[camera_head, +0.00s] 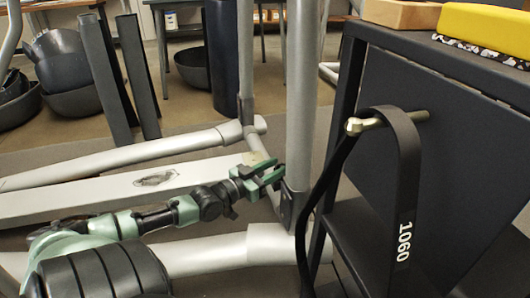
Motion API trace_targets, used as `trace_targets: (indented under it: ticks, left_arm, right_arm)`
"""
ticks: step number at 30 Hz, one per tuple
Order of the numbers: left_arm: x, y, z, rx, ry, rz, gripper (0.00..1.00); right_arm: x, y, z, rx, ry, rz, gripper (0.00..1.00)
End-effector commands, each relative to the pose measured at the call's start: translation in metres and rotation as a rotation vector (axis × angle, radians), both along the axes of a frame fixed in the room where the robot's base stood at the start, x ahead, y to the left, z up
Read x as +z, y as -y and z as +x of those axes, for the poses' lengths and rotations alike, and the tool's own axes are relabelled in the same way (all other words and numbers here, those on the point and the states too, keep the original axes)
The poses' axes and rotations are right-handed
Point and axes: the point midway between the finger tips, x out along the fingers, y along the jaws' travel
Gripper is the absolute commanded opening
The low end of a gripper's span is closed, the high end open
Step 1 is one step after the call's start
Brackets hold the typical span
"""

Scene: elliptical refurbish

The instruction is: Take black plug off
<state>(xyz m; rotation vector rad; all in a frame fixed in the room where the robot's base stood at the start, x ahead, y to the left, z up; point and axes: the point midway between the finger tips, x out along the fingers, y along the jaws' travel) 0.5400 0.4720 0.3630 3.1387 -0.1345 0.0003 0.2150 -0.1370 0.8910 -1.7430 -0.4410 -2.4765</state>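My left gripper (279,169) reaches in from the lower left, near the foot of a silver upright tube (301,90) of the elliptical. Its two dark fingers are a little apart, and I see nothing between them. A black piece (287,205) sits at the foot of this upright, just below and right of the fingertips; I cannot tell whether they touch. Another black piece (246,108) is on the thinner upright behind. I cannot tell which black piece is the plug. My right gripper is not in view.
A dark rack (470,150) stands close on the right, with a black strap labelled 1060 (404,200) hanging from a brass-coloured peg (390,121). A yellow block (485,28) lies on top. Silver floor tubes (120,160) cross the left; dark bowls (62,70) stand behind.

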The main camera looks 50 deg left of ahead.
Motion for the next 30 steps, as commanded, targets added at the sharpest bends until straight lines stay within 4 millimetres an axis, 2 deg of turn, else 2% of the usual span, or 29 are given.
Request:
trace_targets:
  ticks: [4,13,14,17,20,21,22,30]
  left_arm:
    - [-0.0006,0.0007,0.0115,0.0,0.002,0.0,0.35]
    - [0.0008,0.0011,0.0137,0.0,-0.001,0.0,0.35]
    - [0.0008,0.0011,0.0137,0.0,-0.001,0.0,0.3]
    - [0.0008,0.0012,0.0136,0.0,-0.001,0.0,0.02]
    - [0.0007,0.0012,0.0136,0.0,0.0,0.0,0.0]
    - [0.0007,0.0012,0.0136,0.0,0.0,0.0,0.07]
    - [0.0007,0.0012,0.0135,0.0,0.0,0.0,0.0]
    - [0.0006,0.0013,0.0134,0.0,0.0,0.0,0.0]
  right_arm:
    - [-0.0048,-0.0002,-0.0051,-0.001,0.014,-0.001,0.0]
    - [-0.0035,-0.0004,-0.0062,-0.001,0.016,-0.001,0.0]
    - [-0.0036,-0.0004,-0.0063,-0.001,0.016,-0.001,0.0]
    - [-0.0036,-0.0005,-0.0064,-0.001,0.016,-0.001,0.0]
    - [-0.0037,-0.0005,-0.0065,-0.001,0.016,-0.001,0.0]
    - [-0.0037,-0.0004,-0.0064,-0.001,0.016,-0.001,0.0]
    - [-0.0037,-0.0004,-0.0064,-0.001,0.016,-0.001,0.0]
    - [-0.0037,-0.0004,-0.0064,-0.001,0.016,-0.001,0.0]
